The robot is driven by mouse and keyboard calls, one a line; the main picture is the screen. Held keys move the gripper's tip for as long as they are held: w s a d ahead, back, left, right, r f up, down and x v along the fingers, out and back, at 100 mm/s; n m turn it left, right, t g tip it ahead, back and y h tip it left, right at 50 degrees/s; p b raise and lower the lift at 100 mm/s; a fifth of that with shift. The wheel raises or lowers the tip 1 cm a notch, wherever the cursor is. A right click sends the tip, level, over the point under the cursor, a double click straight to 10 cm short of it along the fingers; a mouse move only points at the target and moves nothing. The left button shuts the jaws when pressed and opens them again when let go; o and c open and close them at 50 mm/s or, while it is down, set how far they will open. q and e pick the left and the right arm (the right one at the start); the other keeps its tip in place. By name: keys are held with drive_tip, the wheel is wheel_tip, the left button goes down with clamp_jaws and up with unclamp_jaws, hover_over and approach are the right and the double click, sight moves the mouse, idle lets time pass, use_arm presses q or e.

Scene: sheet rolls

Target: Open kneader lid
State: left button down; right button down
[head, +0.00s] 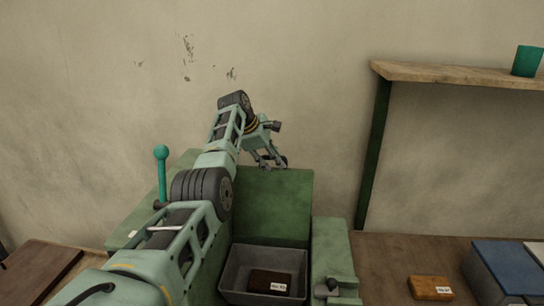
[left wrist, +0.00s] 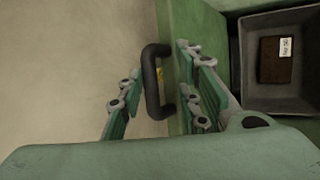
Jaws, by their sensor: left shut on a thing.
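The kneader is a green machine (head: 335,255) below the wall. Its green lid (head: 280,205) stands raised, close to upright, behind the grey tub (head: 235,265). My left gripper (head: 268,160) is at the lid's top edge. In the left wrist view a black bar handle (left wrist: 152,85) on the lid lies between the fingers of my left gripper (left wrist: 162,92), which is shut on it. A dark brown block with a white label (head: 270,281) lies in the tub; it also shows in the left wrist view (left wrist: 274,60). My right gripper is not in view.
A teal-knobbed lever (head: 162,170) stands at the kneader's left. A wooden shelf (head: 450,75) with a green cup (head: 526,61) is at the right. Below are a labelled brown block (head: 430,288) and a blue-topped box (head: 505,265) on a wooden surface (head: 385,265).

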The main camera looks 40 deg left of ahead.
use_arm(q)
drive_tip(key=shift+s+d+f, duration=0.1)
drive_tip(key=shift+d+f, duration=0.05)
drive_tip(key=shift+f, duration=0.45)
drive_tip(key=c, duration=1.7)
unclamp_jaws()
drive_tip(key=shift+c, duration=0.2)
drive_tip(key=shift+w+f, duration=0.1)
drive_tip(key=shift+w, duration=0.1)
drive_tip(key=shift+r, duration=0.4)
drive_tip(key=shift+s+a+r, duration=0.15)
drive_tip(key=shift+a+r, duration=0.1)
drive_tip(key=shift+r, duration=0.1)
drive_tip(key=v, duration=1)
drive_tip(key=shift+s+r, duration=0.3)
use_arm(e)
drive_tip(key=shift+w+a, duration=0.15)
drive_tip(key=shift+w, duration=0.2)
use_arm(q)
drive_tip(key=shift+f, duration=0.1)
